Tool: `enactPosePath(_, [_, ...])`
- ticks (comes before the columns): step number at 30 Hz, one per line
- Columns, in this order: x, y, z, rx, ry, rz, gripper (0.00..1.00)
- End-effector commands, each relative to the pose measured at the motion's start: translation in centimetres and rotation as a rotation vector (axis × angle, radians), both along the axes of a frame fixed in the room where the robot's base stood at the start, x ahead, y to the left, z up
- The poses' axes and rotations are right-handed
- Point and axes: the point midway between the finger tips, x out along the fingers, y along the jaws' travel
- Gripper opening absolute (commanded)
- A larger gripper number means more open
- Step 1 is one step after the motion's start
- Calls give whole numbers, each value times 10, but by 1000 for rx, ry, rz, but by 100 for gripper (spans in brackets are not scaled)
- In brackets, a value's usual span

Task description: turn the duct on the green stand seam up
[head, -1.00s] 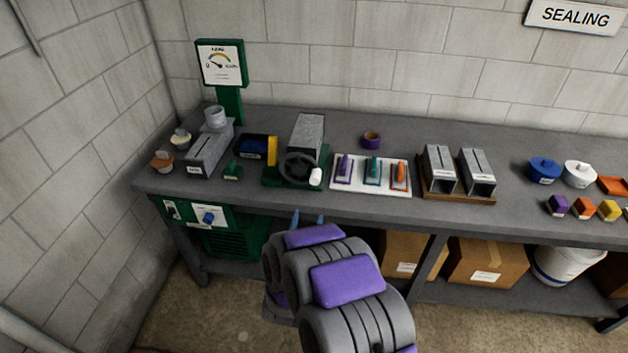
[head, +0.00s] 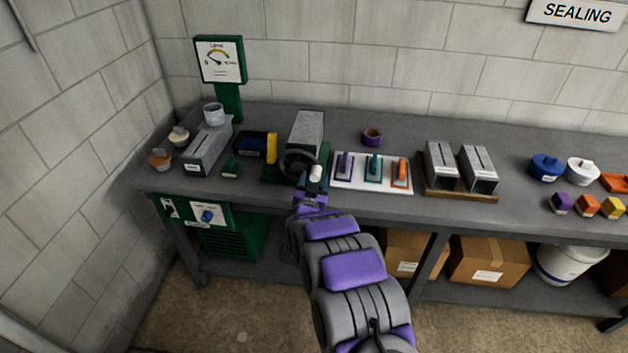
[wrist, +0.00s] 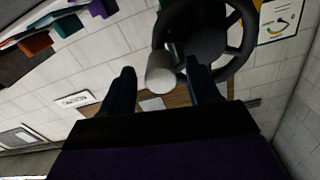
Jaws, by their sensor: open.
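The grey duct (head: 307,131) lies on the green stand (head: 272,172). Its speckled upper face shows no seam line in the head view. A dark handwheel (head: 285,160) is on the stand's front, with a white knob (head: 316,172) at its lower right. In the wrist view the handwheel (wrist: 243,45) is large and the pale knob (wrist: 160,82) shows between my two fingers. My gripper (head: 311,187) is open at the knob. I cannot tell whether the fingers touch it.
A white board (head: 372,187) with purple, teal and orange tools lies right of the stand. A blue and yellow object (head: 257,148) is to the left. Two ducts with slotted tops stand in a wooden rack (head: 459,190). A green gauge post (head: 229,101) stands at the back left.

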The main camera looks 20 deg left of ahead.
Motion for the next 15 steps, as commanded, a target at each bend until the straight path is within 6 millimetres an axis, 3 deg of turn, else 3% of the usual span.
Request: enactPosePath(15, [10,2,2,1,-2,1,58])
